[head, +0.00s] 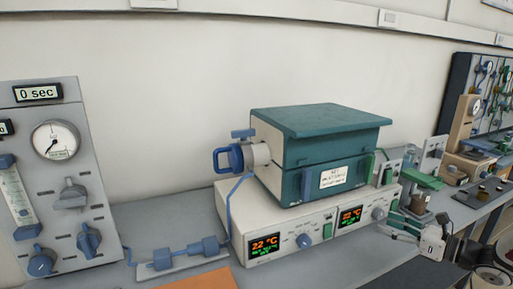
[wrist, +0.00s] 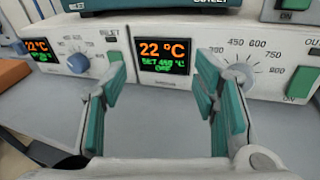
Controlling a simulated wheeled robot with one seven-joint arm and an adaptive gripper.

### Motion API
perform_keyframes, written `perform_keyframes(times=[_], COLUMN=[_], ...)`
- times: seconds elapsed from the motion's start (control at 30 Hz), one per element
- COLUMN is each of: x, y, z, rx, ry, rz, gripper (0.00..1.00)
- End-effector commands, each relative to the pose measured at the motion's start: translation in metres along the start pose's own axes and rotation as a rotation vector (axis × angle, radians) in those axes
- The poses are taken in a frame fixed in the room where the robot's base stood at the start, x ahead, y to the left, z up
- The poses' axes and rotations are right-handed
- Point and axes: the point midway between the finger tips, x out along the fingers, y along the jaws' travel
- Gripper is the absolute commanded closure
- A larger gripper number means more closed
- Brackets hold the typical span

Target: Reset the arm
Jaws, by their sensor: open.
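My gripper (head: 398,218) is at the right front of the furnace control unit in the head view. In the wrist view its two green-padded fingers (wrist: 160,75) are spread wide with nothing between them. The fingers point at the white front panel of the control unit (wrist: 205,88). A lit display (wrist: 163,52) reading 22 °C shows between them, and a grey-blue knob (wrist: 240,74) is just right of the right fingertip. I cannot tell whether the gripper touches the panel. The teal furnace (head: 325,120) sits on the control unit (head: 285,215) in the head view.
A gauge panel (head: 60,165) stands at the left. A blue tube fitting (head: 185,255) lies on the bench before it, beside an orange board (head: 203,279). A green switch (wrist: 301,84) is right of the knob. More equipment (head: 465,135) crowds the right side.

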Motion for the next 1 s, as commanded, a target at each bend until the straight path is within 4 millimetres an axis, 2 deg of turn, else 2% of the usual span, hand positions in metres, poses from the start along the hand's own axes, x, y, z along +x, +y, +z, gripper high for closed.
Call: perform_keyframes(times=[0.03,0.2,0.33,0.43,0.57,0.7,0.8,1.0], x=[0.013,0.035,0.038,0.034,0.02,-0.004,-0.025,-0.074], y=[0.025,0.107,0.167,0.212,0.265,0.314,0.344,0.389], z=[0.018,0.053,0.072,0.083,0.093,0.1,0.103,0.103], rx=[-0.077,-0.318,-0.503,-0.646,-0.833,-1.036,-1.181,-1.474], ry=[0.044,0.173,0.259,0.319,0.39,0.457,0.499,0.574], rz=[0.076,0.314,0.488,0.618,0.78,0.945,1.055,1.259], gripper=[0.46,0.46,0.46,0.46,0.46,0.46,0.46,0.46])
